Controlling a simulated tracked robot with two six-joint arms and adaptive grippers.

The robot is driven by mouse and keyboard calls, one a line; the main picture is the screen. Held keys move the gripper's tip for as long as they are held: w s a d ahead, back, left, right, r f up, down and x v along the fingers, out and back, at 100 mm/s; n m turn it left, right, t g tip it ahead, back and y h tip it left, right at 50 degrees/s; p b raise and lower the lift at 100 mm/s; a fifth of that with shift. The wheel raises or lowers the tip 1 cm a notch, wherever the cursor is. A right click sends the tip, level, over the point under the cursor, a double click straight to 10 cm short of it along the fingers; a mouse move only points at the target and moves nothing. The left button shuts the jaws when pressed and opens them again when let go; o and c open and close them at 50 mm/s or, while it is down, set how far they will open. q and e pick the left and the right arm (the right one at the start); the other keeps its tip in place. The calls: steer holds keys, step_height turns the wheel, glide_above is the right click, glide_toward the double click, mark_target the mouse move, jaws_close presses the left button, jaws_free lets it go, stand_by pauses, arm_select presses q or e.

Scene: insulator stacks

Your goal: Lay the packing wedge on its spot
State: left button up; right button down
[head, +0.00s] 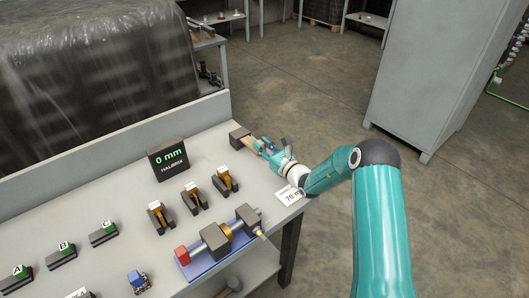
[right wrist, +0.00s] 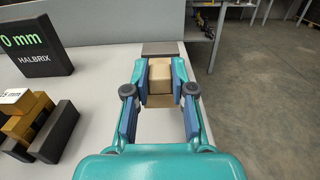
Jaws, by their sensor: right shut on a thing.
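The packing wedge, a small tan wood-coloured block (head: 250,144), is between the fingers of my right gripper (head: 263,147) near the far right corner of the bench. In the right wrist view the tan block (right wrist: 160,72) sits between the fingertips of my right gripper (right wrist: 160,88), which is shut on it. A dark grey block (head: 239,135) lies just beyond the wedge; it also shows in the right wrist view (right wrist: 160,48). I cannot tell whether the wedge touches the block or the bench. My left gripper is not in view.
The grey bench (head: 215,152) carries a display (head: 168,160) reading 0 mm. Several dark holders with orange pieces, like this one (head: 192,197), stand in a row. A fixture on a blue base (head: 225,250) and a 70 mm card (head: 290,195) are nearer. A cabinet (head: 430,75) stands right.

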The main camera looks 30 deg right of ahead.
step_height(320, 180, down, 4)
steer(key=shift+r, duration=0.15)
